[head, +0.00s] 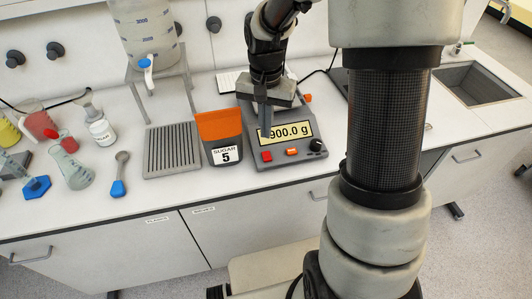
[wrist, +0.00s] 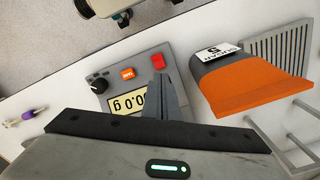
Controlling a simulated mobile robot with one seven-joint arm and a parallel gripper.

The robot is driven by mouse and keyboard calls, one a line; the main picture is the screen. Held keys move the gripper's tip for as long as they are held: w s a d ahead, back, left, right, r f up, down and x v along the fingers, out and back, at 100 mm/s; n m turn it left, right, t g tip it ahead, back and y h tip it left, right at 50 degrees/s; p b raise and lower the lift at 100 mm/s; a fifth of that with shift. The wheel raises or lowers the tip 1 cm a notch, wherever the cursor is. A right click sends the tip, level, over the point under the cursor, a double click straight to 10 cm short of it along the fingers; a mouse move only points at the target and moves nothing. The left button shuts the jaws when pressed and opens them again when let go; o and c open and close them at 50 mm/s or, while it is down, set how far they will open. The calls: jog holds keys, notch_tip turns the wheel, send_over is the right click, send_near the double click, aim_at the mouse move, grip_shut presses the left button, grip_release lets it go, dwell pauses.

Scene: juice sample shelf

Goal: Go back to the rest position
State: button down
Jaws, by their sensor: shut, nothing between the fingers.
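My gripper (head: 265,118) points down over the digital scale in the head view, its fingers together with nothing between them. In the wrist view its fingers (wrist: 162,97) cover part of the scale's display. The scale (head: 289,155) reads 900.0 g in the head view and has red and orange buttons and a black knob; it also shows in the wrist view (wrist: 118,88). An orange and dark grey container labelled SUGAR 5 (head: 219,126) stands just left of the scale, apart from the gripper. It shows at the right of the wrist view (wrist: 262,80).
A ribbed grey drain tray (head: 172,150) and a large container with a tap (head: 145,35) stand left of the sugar. A sink (head: 470,88) is at the right.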

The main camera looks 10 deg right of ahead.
dwell(0.4)
jog(key=s+r+n+t+p, duration=0.3)
jog(key=s+r+n+t, duration=0.2)
jog(key=s+r, duration=1.3)
notch_tip(320, 180, up, 3)
jog(key=shift+s+f+n+t, duration=0.1)
jog(key=shift+s+n+t, duration=0.2)
jog(key=shift+n, duration=0.2)
jog(key=shift+w, duration=0.1)
